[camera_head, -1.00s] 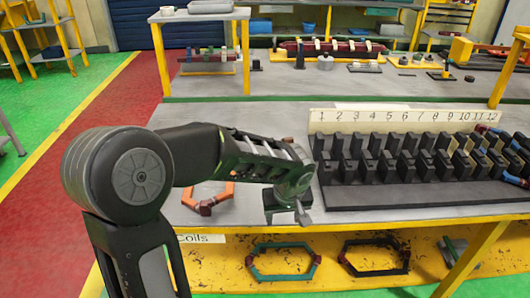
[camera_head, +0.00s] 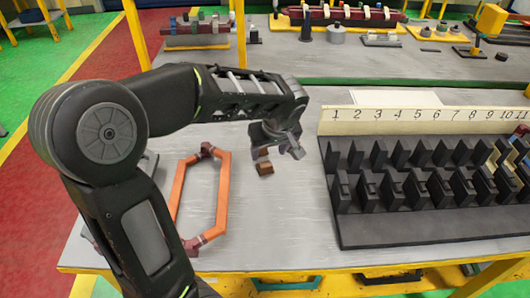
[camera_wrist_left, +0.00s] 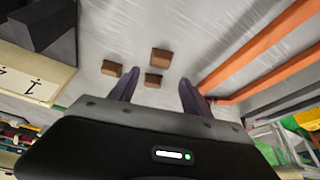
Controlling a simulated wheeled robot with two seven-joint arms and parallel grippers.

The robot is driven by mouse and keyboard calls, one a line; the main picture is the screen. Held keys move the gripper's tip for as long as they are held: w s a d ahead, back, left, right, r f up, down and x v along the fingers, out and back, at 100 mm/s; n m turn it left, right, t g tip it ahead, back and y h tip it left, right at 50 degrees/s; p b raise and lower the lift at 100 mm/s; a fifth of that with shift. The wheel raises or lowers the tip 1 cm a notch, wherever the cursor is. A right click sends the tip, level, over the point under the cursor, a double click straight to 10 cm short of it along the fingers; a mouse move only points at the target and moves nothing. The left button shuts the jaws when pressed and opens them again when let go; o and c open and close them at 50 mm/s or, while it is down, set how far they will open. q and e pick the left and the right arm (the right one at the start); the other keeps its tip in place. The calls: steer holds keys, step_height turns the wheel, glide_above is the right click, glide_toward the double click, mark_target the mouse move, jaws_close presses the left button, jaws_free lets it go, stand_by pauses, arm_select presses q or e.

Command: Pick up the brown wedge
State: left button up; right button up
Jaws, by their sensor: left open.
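Brown wedges (camera_head: 265,168) lie on the grey tabletop just below my left gripper (camera_head: 277,146) in the head view, partly hidden by it. In the left wrist view there are three small brown wedges: one at the left (camera_wrist_left: 112,68), one at the top (camera_wrist_left: 161,57) and one nearest the gripper (camera_wrist_left: 153,80). My left gripper (camera_wrist_left: 158,84) is open and empty. Its two fingers point toward the wedges, and the nearest wedge shows between the fingertips. I cannot tell the remaining height above the table. My right gripper is not in view.
An orange hexagonal coil frame (camera_head: 221,195) lies left of the wedges. A black slotted rack (camera_head: 385,228) with a numbered strip (camera_head: 425,119) stands to the right. Bare tabletop (camera_head: 290,225) lies in front of the wedges.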

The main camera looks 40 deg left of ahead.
mark_target(266, 163)
arm_select(q)
steer(key=shift+s+d+r, duration=0.1)
steer(key=shift+s, duration=0.05)
steer(key=shift+x, duration=1.35)
steer(key=shift+f+p, duration=0.3)
steer(key=shift+p, duration=0.1)
steer(key=p+x, duration=0.1)
steer(key=x, duration=0.3)
steer(key=shift+f, duration=0.3)
steer(key=shift+c, duration=0.4)
jaws_close()
